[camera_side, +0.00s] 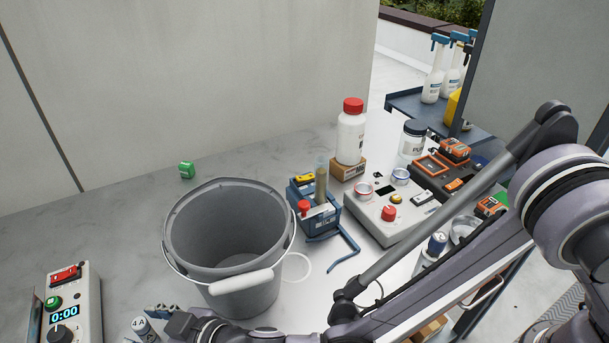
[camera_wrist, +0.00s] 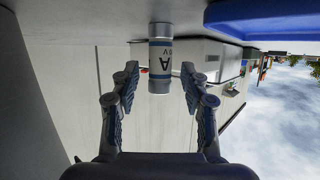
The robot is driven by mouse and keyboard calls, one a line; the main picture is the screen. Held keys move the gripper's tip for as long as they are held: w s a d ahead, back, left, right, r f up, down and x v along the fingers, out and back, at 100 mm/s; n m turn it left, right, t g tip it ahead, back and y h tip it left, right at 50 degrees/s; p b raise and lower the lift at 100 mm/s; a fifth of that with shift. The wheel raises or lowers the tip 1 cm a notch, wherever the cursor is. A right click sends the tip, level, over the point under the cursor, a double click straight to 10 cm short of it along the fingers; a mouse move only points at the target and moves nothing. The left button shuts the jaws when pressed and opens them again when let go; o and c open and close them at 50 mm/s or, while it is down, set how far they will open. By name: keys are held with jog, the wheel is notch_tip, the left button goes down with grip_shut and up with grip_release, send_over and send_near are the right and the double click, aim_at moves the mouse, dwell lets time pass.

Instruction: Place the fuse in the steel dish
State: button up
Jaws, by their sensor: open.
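The fuse (camera_side: 141,326) is a pale cylinder with a "4 A" label, at the bottom edge of the side view, partly cut off. In the wrist view the fuse (camera_wrist: 160,58) has grey ends and blue bands, and its lettering appears upside down. My gripper (camera_wrist: 158,82) is open, with a finger on each side of the fuse and gaps on both sides. In the side view my gripper (camera_side: 162,313) is beside the fuse, at the lower left. A round metal dish (camera_side: 464,229), probably the steel dish, is at the right, partly hidden by my arm.
A large grey bucket (camera_side: 226,235) stands between my gripper and the crowded right side. A blue caddy (camera_side: 318,215), a grey control box (camera_side: 385,215) and a white red-capped bottle (camera_side: 351,135) stand there. A timer box (camera_side: 75,303) is at the left.

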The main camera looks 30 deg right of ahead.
jog(key=v, duration=0.6)
jog(key=shift+s+d+r, duration=0.1)
jog(key=shift+s+d, duration=0.05)
jog(key=shift+s, duration=0.05)
jog(key=shift+o, duration=0.5)
jog(key=shift+s+d+r, duration=0.2)
jog(key=shift+s+d, duration=0.15)
notch_tip(320, 180, up, 3)
jog(key=w+a+g+h, duration=0.1)
jog(key=w+a, duration=0.1)
jog(key=a, duration=0.1)
jog(key=shift+w+a+f+g+h, duration=0.35)
jog(key=shift+w+a+f, duration=0.25)
jog(key=shift+f, duration=0.55)
jog(key=shift+w+a+f+g+h, duration=0.4)
jog(key=shift+w+f, duration=0.3)
jog(key=shift+f, duration=0.45)
jog(key=shift+w+a+f+g+h, duration=0.4)
jog(key=shift+w+f, duration=0.25)
jog(key=shift+f, duration=0.55)
grip_shut()
